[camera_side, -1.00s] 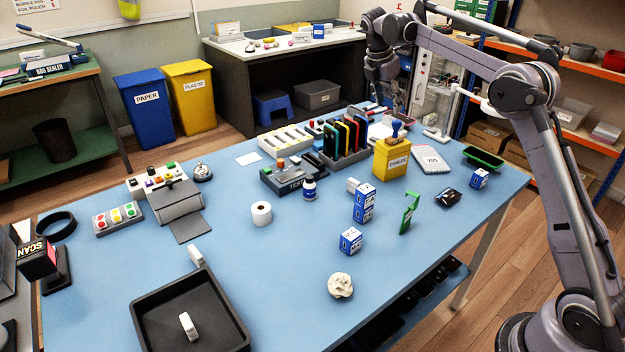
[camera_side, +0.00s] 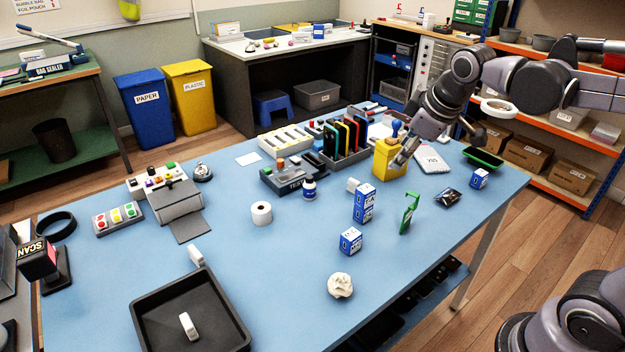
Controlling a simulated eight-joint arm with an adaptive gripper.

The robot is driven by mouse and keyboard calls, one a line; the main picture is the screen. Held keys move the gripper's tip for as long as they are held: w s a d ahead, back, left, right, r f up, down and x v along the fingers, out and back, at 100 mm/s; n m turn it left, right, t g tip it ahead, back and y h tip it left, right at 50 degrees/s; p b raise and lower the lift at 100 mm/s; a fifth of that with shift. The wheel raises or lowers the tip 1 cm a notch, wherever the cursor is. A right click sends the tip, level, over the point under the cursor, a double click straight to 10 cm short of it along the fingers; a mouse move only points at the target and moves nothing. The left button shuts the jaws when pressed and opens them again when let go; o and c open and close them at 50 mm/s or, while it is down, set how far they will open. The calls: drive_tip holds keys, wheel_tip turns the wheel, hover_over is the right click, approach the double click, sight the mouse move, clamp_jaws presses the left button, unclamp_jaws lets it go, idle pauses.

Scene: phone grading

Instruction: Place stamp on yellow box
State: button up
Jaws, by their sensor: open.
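The yellow box (camera_side: 385,164) stands upright toward the back right of the blue table. Its right side and part of its front label are hidden behind my gripper. A blue-knobbed thing that looks like the stamp (camera_side: 396,126) shows at the top of the yellow box; its lower part is hard to make out behind my gripper. My gripper (camera_side: 402,158) is open, reaching down from the right in front of the box's right side. Its fingers overlap the box in the picture; I cannot tell whether they touch it. I see nothing between them.
A rack of phones (camera_side: 345,140) stands just left of the box. A white pad (camera_side: 432,160) and a green tray (camera_side: 483,157) lie to the right. Blue-white cartons (camera_side: 363,203) and a green holder (camera_side: 409,213) stand in front.

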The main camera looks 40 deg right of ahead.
drive_tip(key=s+a+f+m+t+y, duration=0.1)
drive_tip(key=s+a+f+m, duration=0.3)
drive_tip(key=s+f, duration=0.3)
drive_tip(key=shift+s+a+f+m+t, duration=0.15)
drive_tip(key=shift+s+m+t, duration=0.25)
drive_tip(key=shift+s, duration=0.35)
